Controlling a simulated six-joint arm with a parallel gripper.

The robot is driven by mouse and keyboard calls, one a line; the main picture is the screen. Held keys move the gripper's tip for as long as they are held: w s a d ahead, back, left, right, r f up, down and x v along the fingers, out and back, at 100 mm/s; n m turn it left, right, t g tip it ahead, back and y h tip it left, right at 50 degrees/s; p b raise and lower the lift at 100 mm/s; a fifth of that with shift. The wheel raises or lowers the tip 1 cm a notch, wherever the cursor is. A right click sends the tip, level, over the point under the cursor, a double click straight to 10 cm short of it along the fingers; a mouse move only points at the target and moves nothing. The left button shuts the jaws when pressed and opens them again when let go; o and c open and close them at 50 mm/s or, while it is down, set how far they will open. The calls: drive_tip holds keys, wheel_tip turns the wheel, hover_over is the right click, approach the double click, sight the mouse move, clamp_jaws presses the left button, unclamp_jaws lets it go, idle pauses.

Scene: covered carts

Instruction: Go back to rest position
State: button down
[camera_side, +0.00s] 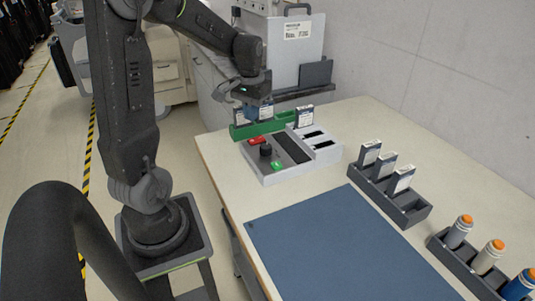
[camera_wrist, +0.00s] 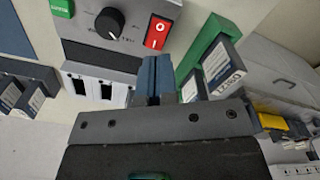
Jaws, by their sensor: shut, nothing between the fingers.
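My gripper (camera_side: 251,114) is at the far end of the table, above the green rack and beside the grey device. In the wrist view its two blue fingers (camera_wrist: 158,72) are closed together with nothing between them. The grey device (camera_side: 270,176) has a dark knob, a red switch, a green button, a dark panel and dark slots. The green rack (camera_side: 240,133) stands behind it with a few labelled cartridges (camera_side: 304,116); my gripper hides part of this area. In the wrist view the green rack (camera_wrist: 200,42) is right of the fingers.
A dark rack (camera_side: 411,212) with several labelled cartridges stands at the right. A rack (camera_side: 451,257) of orange-capped bottles (camera_side: 459,231) is nearer. A blue mat (camera_side: 335,243) lies clear in front. A grey cabinet (camera_side: 290,50) stands behind, against the wall.

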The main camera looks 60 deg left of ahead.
drive_tip(key=s+d+r+m+t, duration=0.2)
drive_tip(key=s+d, duration=0.1)
drive_tip(key=d, duration=0.4)
drive_tip(key=s+d+r+m+t, duration=0.1)
drive_tip(key=s+d+r+m, duration=0.1)
drive_tip(key=d, duration=0.6)
drive_tip(key=s+d+r+m+t, duration=0.2)
drive_tip(key=s+d+r, duration=0.2)
drive_tip(key=d, duration=0.3)
drive_tip(key=shift+s+d+t, duration=0.3)
drive_tip(key=shift+d, duration=0.05)
drive_tip(key=shift+r, duration=0.1)
